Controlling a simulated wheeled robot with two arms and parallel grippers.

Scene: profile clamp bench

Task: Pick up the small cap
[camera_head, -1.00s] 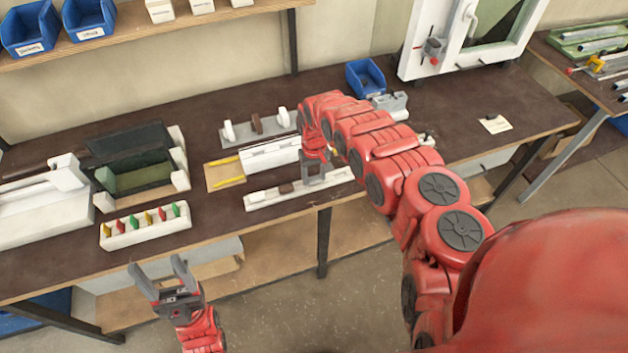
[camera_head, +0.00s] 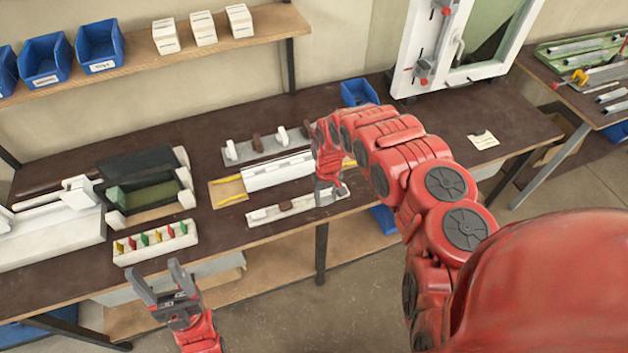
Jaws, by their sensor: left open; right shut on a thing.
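My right gripper (camera_head: 328,196) reaches down over the right part of a white rail (camera_head: 262,216) near the bench's front edge. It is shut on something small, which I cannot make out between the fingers. I cannot tell whether this is the small cap, and I see no other thing that is clearly the cap. A brown block (camera_head: 285,206) sits on the rail, left of the gripper and apart from it. My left gripper (camera_head: 160,283) is open and empty, in front of the bench and pointing up.
A white holder (camera_head: 156,245) with several coloured pieces stands at the front left. A white profile (camera_head: 275,171) and a grey rail with clamps (camera_head: 268,147) lie behind my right gripper. A paper card (camera_head: 483,140) lies on the bench's right part, which is mostly clear.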

